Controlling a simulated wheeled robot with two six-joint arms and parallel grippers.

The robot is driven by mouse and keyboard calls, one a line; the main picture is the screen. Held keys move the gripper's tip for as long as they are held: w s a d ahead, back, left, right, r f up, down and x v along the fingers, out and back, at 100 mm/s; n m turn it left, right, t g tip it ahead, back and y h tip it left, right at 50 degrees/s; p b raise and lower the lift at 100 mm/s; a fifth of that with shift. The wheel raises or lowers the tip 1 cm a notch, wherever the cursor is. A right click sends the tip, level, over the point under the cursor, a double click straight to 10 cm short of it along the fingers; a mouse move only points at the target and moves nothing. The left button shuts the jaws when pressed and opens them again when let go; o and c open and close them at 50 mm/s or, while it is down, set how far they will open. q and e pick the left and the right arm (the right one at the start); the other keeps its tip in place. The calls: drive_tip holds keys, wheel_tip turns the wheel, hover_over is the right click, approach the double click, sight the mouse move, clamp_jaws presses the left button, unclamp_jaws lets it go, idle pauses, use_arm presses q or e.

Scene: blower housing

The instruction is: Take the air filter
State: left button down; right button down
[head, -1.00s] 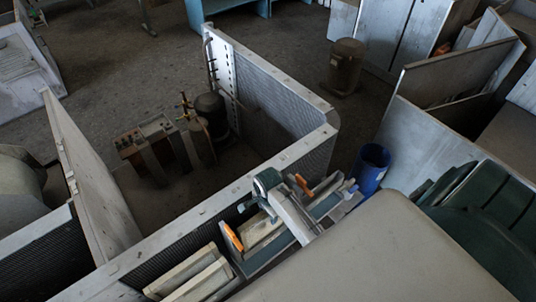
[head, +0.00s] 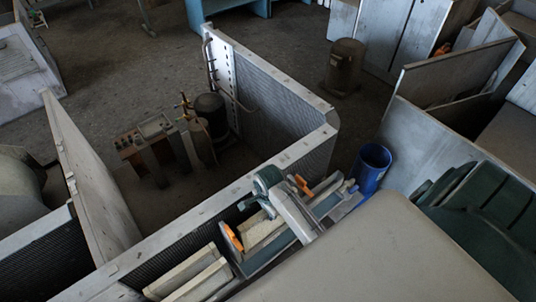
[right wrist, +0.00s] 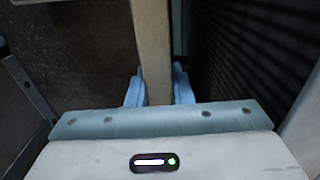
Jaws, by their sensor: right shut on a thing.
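My right gripper (right wrist: 158,88) shows in the right wrist view with its pale blue fingers on either side of a beige slab, the air filter (right wrist: 152,45). It is shut on the filter. In the head view my right gripper (head: 266,240) is over the blower housing, just inside its near metal wall. The beige filter (head: 264,234) shows there as a short strip beside the teal gripper body; its lower part is hidden. My left gripper is not in view.
The housing's ribbed wall with a pale top rim (head: 190,205) runs close beside the gripper. More beige slats (head: 190,277) lie nearby at lower left. A blue bin (head: 371,168) stands to the right. A compressor unit (head: 209,115) sits beyond the rim.

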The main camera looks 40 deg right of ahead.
wheel_tip(320, 180, up, 5)
drive_tip(key=s+d, duration=0.1)
drive_tip(key=s, duration=1.8)
drive_tip(key=shift+s+d, duration=0.25)
drive_tip(key=shift+s, duration=0.05)
drive_tip(key=shift+r, duration=0.1)
